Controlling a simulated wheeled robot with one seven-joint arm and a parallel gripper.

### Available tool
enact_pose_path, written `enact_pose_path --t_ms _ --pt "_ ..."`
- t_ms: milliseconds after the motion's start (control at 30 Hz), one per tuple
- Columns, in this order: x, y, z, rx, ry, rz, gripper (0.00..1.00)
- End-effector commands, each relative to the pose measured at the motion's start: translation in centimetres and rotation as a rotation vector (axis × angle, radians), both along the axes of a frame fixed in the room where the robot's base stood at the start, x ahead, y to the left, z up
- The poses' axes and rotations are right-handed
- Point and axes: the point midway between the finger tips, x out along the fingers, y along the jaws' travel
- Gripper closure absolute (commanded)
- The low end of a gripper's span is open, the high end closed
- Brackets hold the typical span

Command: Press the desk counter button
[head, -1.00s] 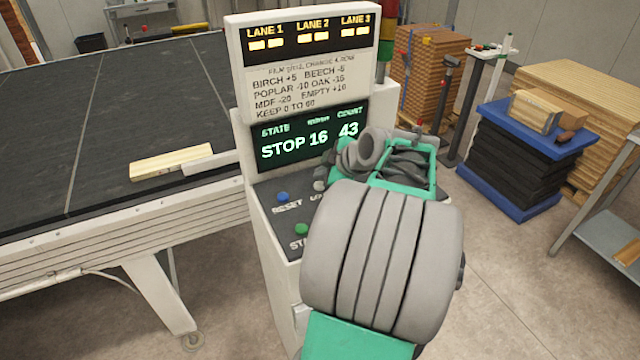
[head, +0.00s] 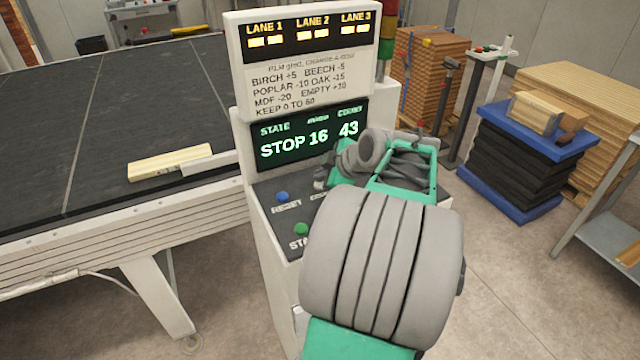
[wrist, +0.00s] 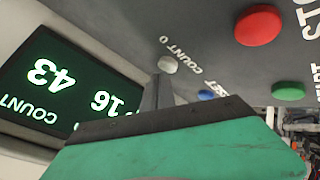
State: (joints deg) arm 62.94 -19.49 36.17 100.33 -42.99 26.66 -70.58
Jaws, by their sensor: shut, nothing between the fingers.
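The desk counter button is a small pale grey button (wrist: 167,64) labelled COUNT 0 in the wrist view. It also shows in the head view (head: 320,184), close beside my arm. My gripper (wrist: 158,88) is shut and empty. Its dark grey fingers point toward the desk panel near the pale button. I cannot tell whether they touch it. The green display (head: 308,141) reads STOP, 16 and 43, with 43 under COUNT. In the head view my arm and wrist cover the right part of the panel.
A blue RESET button (head: 281,196) and a green button (head: 301,229) sit on the same panel. A red button (wrist: 257,25) shows in the wrist view. The sign board (head: 305,65) rises behind. A dark conveyor table (head: 100,110) with a pale board lies left.

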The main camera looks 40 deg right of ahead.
Motion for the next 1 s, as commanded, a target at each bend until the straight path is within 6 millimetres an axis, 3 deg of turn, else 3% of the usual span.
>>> enact_pose_path --t_ms 1000 --pt "-0.02 0.01 -0.90 0.001 0.001 0.000 1.00"
